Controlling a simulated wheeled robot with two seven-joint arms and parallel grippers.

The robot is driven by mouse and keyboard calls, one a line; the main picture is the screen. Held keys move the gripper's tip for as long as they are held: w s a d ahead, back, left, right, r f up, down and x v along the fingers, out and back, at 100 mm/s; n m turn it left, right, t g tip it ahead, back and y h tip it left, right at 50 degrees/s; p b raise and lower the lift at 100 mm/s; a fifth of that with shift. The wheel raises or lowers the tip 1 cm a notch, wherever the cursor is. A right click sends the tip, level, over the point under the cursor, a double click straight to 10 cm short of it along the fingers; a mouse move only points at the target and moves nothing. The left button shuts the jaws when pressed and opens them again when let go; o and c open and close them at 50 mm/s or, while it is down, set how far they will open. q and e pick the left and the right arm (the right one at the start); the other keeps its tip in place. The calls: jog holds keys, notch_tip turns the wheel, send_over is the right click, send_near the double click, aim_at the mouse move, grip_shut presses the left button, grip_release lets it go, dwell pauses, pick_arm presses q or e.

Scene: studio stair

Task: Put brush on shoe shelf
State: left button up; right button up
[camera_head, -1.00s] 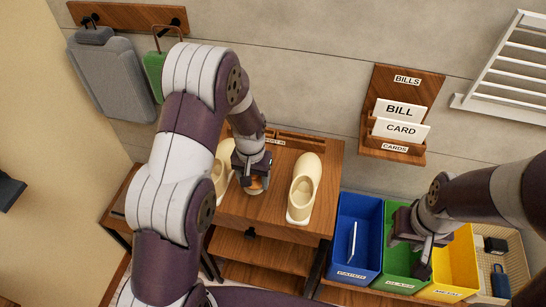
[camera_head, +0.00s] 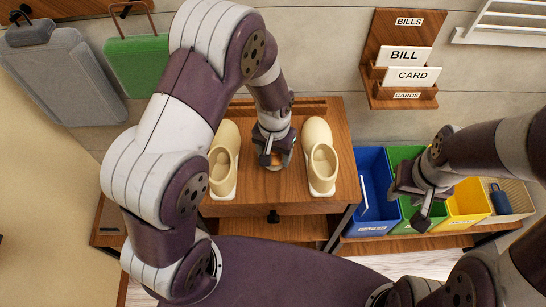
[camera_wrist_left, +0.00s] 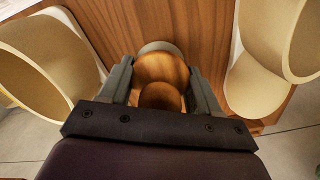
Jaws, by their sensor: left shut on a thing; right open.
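The shoe shelf (camera_head: 290,194) is a wooden cabinet with a drawer front and a knob; two cream shoes stand on its top. My left gripper (camera_head: 272,163) is over the shelf top between the shoes. It is shut on the brush (camera_wrist_left: 160,75), a round wooden piece with a pale lower rim in the left wrist view. Much of the brush is hidden by my gripper in the head view. I cannot tell whether it touches the top. My right gripper (camera_head: 424,208) is open and empty, above the green bin.
The left shoe (camera_head: 224,160) and right shoe (camera_head: 319,158) flank my left gripper closely. Blue (camera_head: 372,190), green (camera_head: 405,160) and yellow (camera_head: 464,203) bins and a beige basket (camera_head: 512,200) stand at right. A bills and cards holder (camera_head: 404,60) and hanging bags (camera_head: 60,75) are on the wall.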

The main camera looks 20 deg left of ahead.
pick_arm(q)
jog(key=f, duration=0.1)
jog(key=a+f, duration=0.1)
jog(key=f, duration=0.1)
jog(key=shift+f, duration=0.2)
jog(key=shift+d, duration=0.2)
jog(key=shift+s+d+f, duration=0.1)
jog(key=o, duration=1.1)
